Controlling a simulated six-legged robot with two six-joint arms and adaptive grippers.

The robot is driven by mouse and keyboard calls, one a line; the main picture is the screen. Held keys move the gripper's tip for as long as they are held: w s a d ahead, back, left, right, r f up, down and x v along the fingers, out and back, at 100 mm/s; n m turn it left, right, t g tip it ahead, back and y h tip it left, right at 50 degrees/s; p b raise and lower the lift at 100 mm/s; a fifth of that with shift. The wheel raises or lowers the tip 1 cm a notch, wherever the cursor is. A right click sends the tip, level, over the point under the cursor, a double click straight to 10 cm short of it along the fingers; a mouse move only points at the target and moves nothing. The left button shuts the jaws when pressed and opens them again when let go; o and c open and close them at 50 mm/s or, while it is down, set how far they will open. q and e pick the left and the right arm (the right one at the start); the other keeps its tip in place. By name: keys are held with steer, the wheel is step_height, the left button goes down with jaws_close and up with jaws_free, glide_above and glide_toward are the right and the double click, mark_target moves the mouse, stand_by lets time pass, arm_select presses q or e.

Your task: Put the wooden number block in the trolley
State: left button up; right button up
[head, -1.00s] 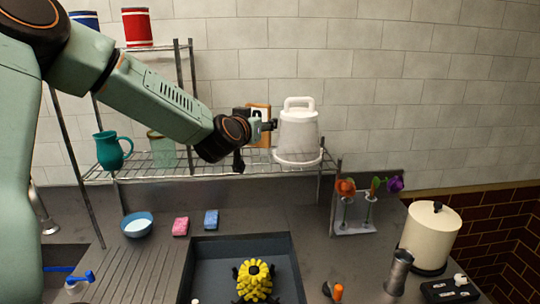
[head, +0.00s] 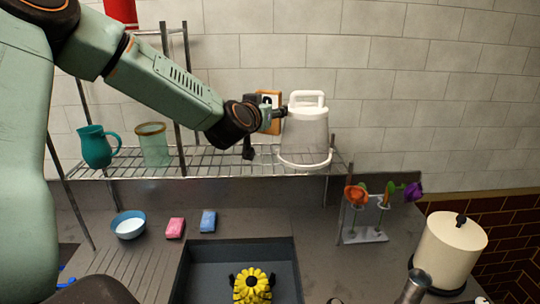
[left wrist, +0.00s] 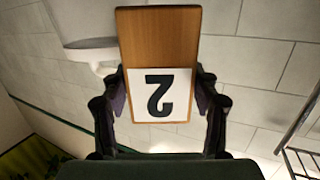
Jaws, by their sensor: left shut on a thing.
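The wooden number block (left wrist: 158,38) fills the middle of the left wrist view, with a black 2 on a white panel that appears upside down. My left gripper (left wrist: 160,108) is shut on it, one finger on each side. In the head view the block (head: 274,97) shows partly behind my left gripper (head: 266,122), beside the white lidded container in the picture. I see no trolley in either view. My right gripper is not in view.
A wire shelf (head: 215,163) holds a teal pitcher (head: 97,148) and a glass jar (head: 153,146). The white container (head: 305,135) is close to the held block. Flowers in a stand (head: 364,236), a dark basin (head: 212,258) and a cream canister (head: 448,255) are below.

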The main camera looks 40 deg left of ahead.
arm_select(q)
steer(key=shift+d+f, duration=0.25)
step_height(320, 180, down, 9)
steer(key=shift+s+d+r, duration=0.1)
steer(key=shift+d, duration=0.2)
steer(key=shift+a+f+b, duration=0.3)
steer(key=shift+a+f, duration=0.05)
steer(key=shift+f, duration=0.05)
steer(key=o, duration=1.1)
steer(key=shift+d+r, duration=0.1)
steer(key=shift+d, duration=0.2)
steer(key=shift+o, duration=0.2)
steer(key=shift+a, duration=0.15)
